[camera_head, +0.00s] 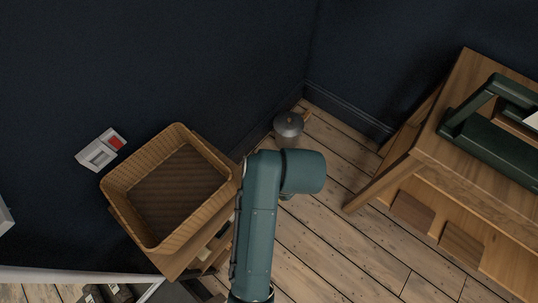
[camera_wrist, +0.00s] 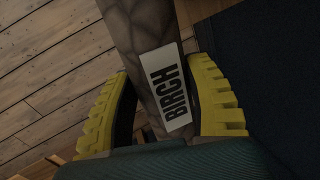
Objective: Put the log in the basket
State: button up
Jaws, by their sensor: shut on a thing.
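A grey-brown log (camera_wrist: 145,40) with a white label reading BIRCH lies between the yellow fingers of my gripper (camera_wrist: 160,105) in the wrist view. The fingers press on it from both sides, and its far end runs out of the top of the view. A woven basket (camera_head: 222,158) stands at the left in the head view, and its visible inside is empty. My teal arm reaches up just right of the basket. My gripper and the log are hidden behind the arm in the head view.
The basket rests on a small wooden stand (camera_head: 178,267) against the dark wall. A metal pot (camera_head: 288,124) sits on the floor in the corner. A wooden table (camera_head: 445,147) with a green toolbox-like object (camera_head: 490,150) stands at the right. Floor between is clear.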

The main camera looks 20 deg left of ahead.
jog(key=s+a, duration=0.3)
jog(key=a, duration=1.1)
jog(key=m+t+h+b, duration=0.2)
jog(key=m+h+b, duration=0.2)
jog(key=m, duration=1.3)
send_over(166, 201)
jog(key=s, duration=0.1)
notch_tip(166, 201, down, 3)
jog(key=shift+g, duration=0.3)
notch_tip(166, 201, down, 10)
jog(key=b, duration=0.3)
jog(key=shift+a+b, duration=0.15)
jog(key=shift+b, duration=0.2)
jog(key=o, duration=0.8)
jog(key=shift+f, duration=0.2)
jog(key=o, duration=0.4)
jog(key=shift+r, duration=0.1)
